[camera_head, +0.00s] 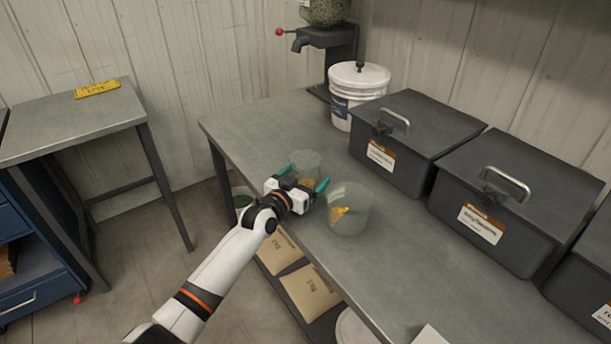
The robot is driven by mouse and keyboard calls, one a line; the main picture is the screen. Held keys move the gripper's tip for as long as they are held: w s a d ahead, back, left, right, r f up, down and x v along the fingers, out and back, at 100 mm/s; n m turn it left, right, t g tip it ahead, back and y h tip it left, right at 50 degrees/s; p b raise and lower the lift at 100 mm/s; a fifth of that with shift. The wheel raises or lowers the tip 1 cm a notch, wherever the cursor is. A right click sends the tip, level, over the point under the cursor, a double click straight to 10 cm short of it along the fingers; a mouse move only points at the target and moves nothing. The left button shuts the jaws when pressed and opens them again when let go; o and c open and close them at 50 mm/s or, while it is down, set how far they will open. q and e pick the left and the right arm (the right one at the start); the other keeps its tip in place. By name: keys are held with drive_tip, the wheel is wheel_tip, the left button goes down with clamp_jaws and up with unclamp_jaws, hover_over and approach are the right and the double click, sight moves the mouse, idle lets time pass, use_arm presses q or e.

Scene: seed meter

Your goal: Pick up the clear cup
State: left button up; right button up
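A clear cup (305,162) stands upright near the front edge of the grey workbench, with something yellowish showing low through its wall. My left gripper (303,179) is at this cup, with its two teal fingers spread to either side of it. Whether the fingers press on the cup or only stand beside it cannot be told. The gripper body hides the cup's lower front. A wider clear container (350,215) with a yellow item (339,213) inside stands just to the right of the gripper. My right gripper is not in view.
Dark lidded bins (415,140) line the bench's back right. A white bucket (358,90) and a dispenser with a spout (325,38) stand at the back. The bench top (255,125) left of the cup is clear. A side table (65,130) is at left.

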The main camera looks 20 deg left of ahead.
use_arm(q)
drive_tip(key=c, duration=1.1)
